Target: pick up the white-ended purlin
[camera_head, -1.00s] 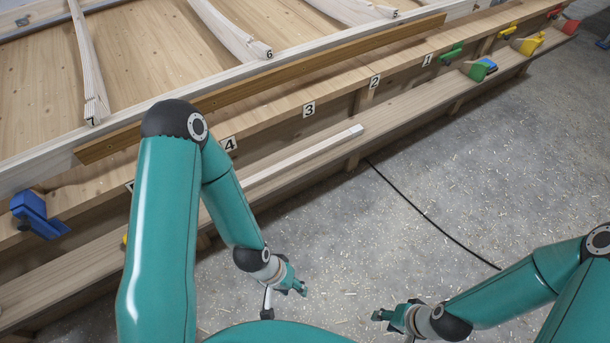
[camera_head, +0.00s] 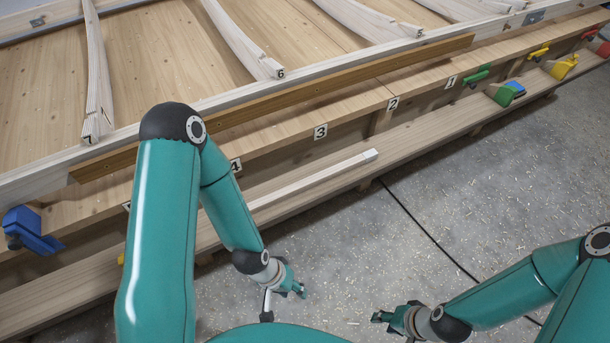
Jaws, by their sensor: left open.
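A pale purlin with a white end (camera_head: 315,178) lies along the lower wooden shelf, its white end toward the right. My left arm hides its left part. My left gripper (camera_head: 299,291) is open and empty, over the floor in front of the shelf and apart from the purlin. My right gripper (camera_head: 380,318) is further right over the floor, away from the purlin; it is small and I cannot tell whether its fingers are apart.
The workbench edge carries number labels and a long brown beam (camera_head: 300,97). Curved pale timbers (camera_head: 245,40) lie on the bench top. A blue clamp (camera_head: 30,228) is at the left, coloured clamps (camera_head: 508,92) at the right. A black cable (camera_head: 430,235) crosses the floor.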

